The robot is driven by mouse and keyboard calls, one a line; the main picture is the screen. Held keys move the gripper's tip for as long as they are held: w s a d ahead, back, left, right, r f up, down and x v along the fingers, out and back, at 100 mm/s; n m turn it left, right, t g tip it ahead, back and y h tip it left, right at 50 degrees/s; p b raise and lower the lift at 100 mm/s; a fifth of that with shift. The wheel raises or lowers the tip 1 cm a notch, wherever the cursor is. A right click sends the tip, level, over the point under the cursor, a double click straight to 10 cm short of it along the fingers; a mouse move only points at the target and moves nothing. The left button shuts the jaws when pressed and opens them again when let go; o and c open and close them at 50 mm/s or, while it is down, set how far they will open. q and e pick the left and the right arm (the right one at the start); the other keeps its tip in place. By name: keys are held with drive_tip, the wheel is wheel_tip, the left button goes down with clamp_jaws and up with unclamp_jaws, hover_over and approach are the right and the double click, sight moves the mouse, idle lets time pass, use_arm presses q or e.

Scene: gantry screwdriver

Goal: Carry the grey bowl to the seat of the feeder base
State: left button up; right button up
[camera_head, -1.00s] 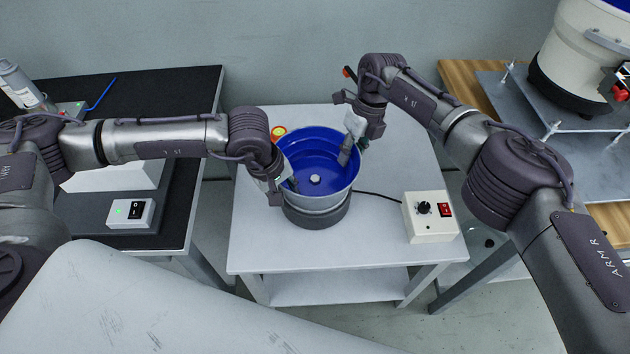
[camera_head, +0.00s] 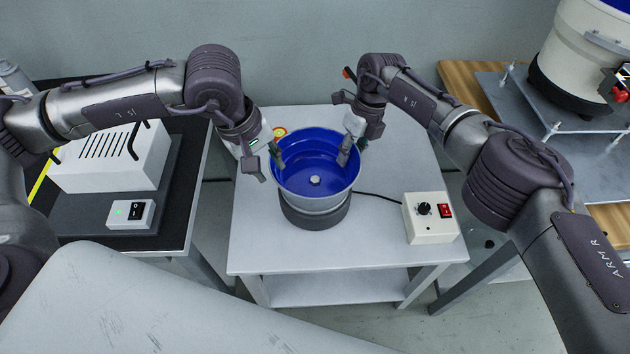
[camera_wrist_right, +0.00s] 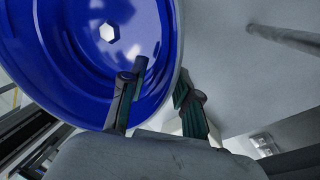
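The grey bowl (camera_head: 316,204), blue inside, sits upright on the dark round feeder base (camera_head: 317,218) on the white table, with no gap visible between them. My left gripper (camera_head: 267,161) is open at the bowl's upper left rim, one finger near the rim and the other outside. Contact there cannot be told. My right gripper (camera_head: 353,150) is at the upper right rim. The right wrist view shows its fingers (camera_wrist_right: 160,88) apart, one over the blue inside of the bowl (camera_wrist_right: 85,60), the other outside the rim.
A control box (camera_head: 431,217) with a knob and red switch stands at the table's right, a cable running behind it. The left bench holds a white slotted box (camera_head: 110,158). The table front is clear.

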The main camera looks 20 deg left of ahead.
drive_tip(key=v, duration=1.1)
drive_tip(key=shift+r, duration=0.35)
